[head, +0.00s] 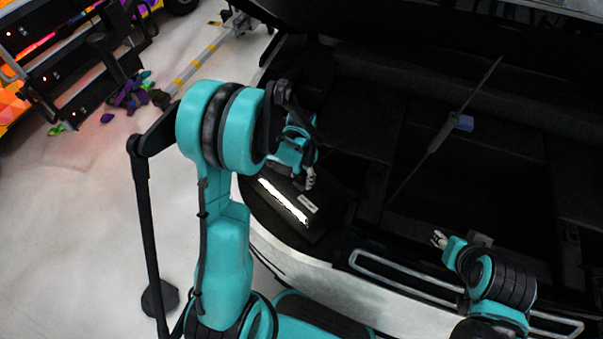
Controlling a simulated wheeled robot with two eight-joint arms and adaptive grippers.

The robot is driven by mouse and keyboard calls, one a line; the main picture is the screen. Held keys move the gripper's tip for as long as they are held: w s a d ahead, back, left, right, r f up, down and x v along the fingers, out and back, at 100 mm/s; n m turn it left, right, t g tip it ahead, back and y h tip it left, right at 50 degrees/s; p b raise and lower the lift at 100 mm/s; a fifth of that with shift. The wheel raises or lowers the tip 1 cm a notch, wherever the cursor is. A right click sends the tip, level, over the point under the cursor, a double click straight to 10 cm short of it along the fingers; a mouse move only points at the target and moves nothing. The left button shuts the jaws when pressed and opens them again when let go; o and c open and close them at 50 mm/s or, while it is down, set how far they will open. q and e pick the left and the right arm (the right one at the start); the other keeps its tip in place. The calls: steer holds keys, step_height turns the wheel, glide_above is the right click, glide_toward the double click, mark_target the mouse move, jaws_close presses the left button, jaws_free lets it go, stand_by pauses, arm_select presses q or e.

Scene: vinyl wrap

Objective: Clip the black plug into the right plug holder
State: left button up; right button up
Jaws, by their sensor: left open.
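My left arm reaches in from the left, and its gripper (306,180) is open over the car's left front corner, near a bright white strip (283,200) and a small grey piece (308,203). My right gripper (440,239) is at the lower right, over the front edge of the open car bay. Its fingertips are too small to tell open from shut. I cannot make out the black plug or the right plug holder against the dark interior. The left gripper and arm cover part of that area.
The open car bay (470,185) is dark, with a thin slanted rod (433,143) crossing it and a small blue block (465,122) beside the rod. A dark rack (60,60) and purple and green pieces (130,95) are at the upper left. Pale floor at left is mostly clear.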

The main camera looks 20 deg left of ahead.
arm_select(q)
jaws_close()
stand_by(0.4)
steer(key=shift+r+p, duration=0.5)
steer(key=shift+r, duration=0.25)
steer(key=shift+r+p, duration=2.35)
steer(key=shift+r, duration=1)
